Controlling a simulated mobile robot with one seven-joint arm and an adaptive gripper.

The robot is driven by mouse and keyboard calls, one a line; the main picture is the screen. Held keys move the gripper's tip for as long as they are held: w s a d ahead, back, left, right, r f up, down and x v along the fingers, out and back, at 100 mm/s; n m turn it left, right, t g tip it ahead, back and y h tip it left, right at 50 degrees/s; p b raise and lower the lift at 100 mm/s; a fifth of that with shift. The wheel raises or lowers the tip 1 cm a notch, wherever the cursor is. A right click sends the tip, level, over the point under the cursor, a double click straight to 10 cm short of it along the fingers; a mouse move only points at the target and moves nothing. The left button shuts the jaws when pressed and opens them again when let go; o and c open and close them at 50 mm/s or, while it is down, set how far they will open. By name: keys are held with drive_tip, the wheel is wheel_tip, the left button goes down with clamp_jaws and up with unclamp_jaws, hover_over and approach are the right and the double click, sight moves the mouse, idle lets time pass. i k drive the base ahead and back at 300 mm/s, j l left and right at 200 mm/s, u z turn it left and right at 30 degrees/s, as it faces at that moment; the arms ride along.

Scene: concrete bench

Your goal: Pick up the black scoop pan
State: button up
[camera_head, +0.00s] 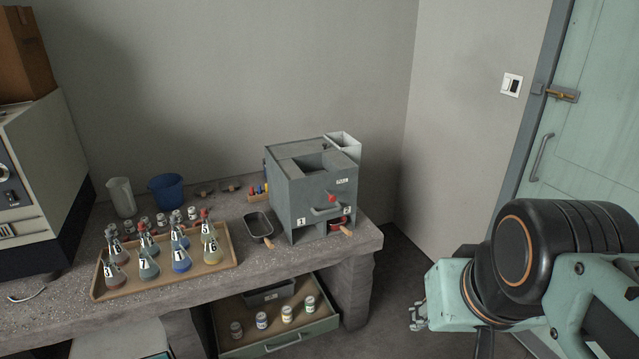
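A small dark pan (258,226) that looks like the black scoop pan lies on the concrete bench, just left of the grey box machine. A short handle seems to point from it toward the bench's front edge. My gripper (416,316) is at the lower right, beyond the bench's right end and well apart from the pan. It is small and seen from the side, so its opening is unclear. Nothing shows held in it.
The grey box machine (318,189) stands right of the pan. A wooden tray (196,277) of numbered flasks stands to its left. Below, an open drawer (290,338) juts out with several jars and a grey bin. A blue bucket (166,190) stands behind.

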sight(258, 225)
drive_tip(key=i+j+z, duration=0.65)
drive_tip(key=j, duration=0.3)
drive_tip(key=i+j, duration=0.15)
drive_tip(key=j, duration=0.25)
drive_tip(key=i+z, duration=0.05)
